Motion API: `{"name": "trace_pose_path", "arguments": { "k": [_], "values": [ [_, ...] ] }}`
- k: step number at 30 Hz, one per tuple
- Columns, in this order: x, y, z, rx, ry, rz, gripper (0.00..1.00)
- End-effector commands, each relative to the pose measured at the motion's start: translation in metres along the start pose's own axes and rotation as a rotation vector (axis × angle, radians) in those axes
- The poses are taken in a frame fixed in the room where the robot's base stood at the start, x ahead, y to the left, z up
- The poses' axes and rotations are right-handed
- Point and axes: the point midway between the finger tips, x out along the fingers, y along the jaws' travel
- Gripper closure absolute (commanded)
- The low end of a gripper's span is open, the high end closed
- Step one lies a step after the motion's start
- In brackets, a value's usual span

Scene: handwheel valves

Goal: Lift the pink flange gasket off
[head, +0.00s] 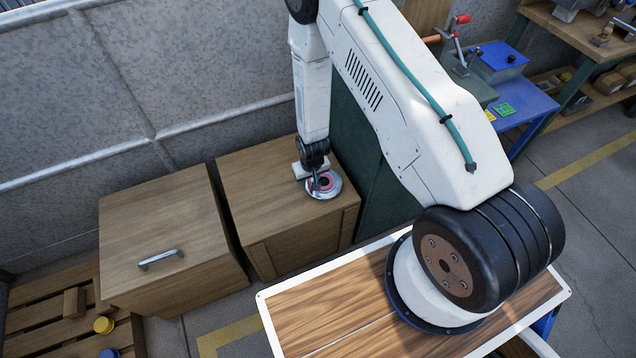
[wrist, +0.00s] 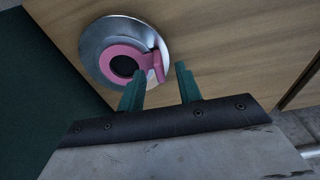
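The pink flange gasket (wrist: 135,54) is a ring with a tab that points right and down in the wrist view. It lies on a round silver flange (wrist: 95,50) with a dark hole at its centre. The flange (head: 336,193) sits on top of a wooden cabinet, and the gasket (head: 327,183) is partly hidden by my gripper in the head view. My gripper (wrist: 161,70) is open, with two green fingers apart. The tab's end appears between the fingertips, nearer the left one; I cannot tell the height gap or any contact.
The wooden cabinet (head: 285,225) bears the flange. A second wooden cabinet (head: 165,225) with a metal handle stands to the left. A grey wall (head: 200,70) rises behind. A dark green panel (head: 375,185) stands right of the flange. A blue table (head: 530,100) is farther right.

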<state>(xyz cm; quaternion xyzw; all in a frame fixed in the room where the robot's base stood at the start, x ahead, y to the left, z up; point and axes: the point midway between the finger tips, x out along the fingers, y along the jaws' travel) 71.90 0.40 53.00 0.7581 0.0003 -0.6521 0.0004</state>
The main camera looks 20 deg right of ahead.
Motion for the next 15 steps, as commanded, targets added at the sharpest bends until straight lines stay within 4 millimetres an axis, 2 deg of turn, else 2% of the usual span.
{"name": "trace_pose_path", "arguments": {
  "k": [3, 11, 15],
  "values": [
    [0.0125, 0.0006, 0.0009, 0.001, -0.002, 0.000, 0.65],
    [0.0147, 0.0006, 0.0000, 0.001, 0.000, 0.000, 0.65],
    [0.0146, 0.0006, 0.0002, 0.001, 0.000, 0.000, 1.00]
  ]
}}
